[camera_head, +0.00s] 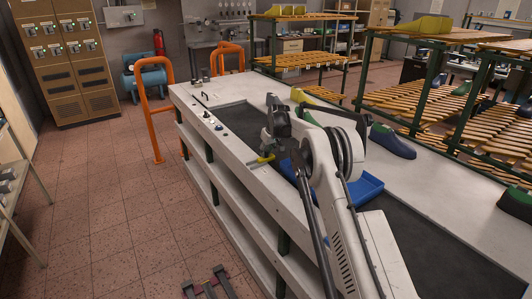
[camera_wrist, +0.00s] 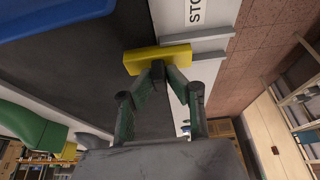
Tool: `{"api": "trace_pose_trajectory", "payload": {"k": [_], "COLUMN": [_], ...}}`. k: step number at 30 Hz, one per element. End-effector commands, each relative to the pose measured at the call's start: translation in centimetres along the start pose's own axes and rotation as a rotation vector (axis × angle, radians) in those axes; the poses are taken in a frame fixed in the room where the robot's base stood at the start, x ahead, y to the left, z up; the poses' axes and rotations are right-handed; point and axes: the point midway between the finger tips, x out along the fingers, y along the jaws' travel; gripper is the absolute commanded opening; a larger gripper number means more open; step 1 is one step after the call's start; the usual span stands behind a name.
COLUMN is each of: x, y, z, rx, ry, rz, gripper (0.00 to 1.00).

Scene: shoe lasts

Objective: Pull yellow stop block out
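The yellow stop block (camera_wrist: 140,59) is a short bar lying from the white bench edge out over the dark belt, in line with two grey guide rails (camera_wrist: 178,42). In the head view the yellow block (camera_head: 263,159) shows small at the bench's left edge, below my gripper (camera_head: 268,152). In the wrist view my gripper (camera_wrist: 158,69) has its two green-grey fingers drawn together, tips meeting at the near long side of the block and overlapping its edge. I cannot tell whether the tips pinch any part of it.
A blue tray (camera_head: 345,188) stands on the bench right of my gripper. A dark blue shoe last (camera_head: 392,142) and a green one (camera_head: 516,203) are to the right. Slatted wooden racks (camera_head: 425,88) stand behind. An orange rail (camera_head: 147,120) is at the left; floor there is clear.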

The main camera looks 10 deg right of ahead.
Motion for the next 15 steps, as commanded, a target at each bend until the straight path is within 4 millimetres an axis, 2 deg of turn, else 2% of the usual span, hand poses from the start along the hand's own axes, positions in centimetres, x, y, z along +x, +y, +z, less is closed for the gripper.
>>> {"api": "trace_pose_trajectory", "payload": {"k": [10,15], "x": [0.0,0.2], "y": [-0.1,-1.3], "z": [0.0,0.0], "rx": [0.0,-0.001], "ry": [0.0,0.0], "rz": [0.0,-0.001], "gripper": [0.0,0.0]}}
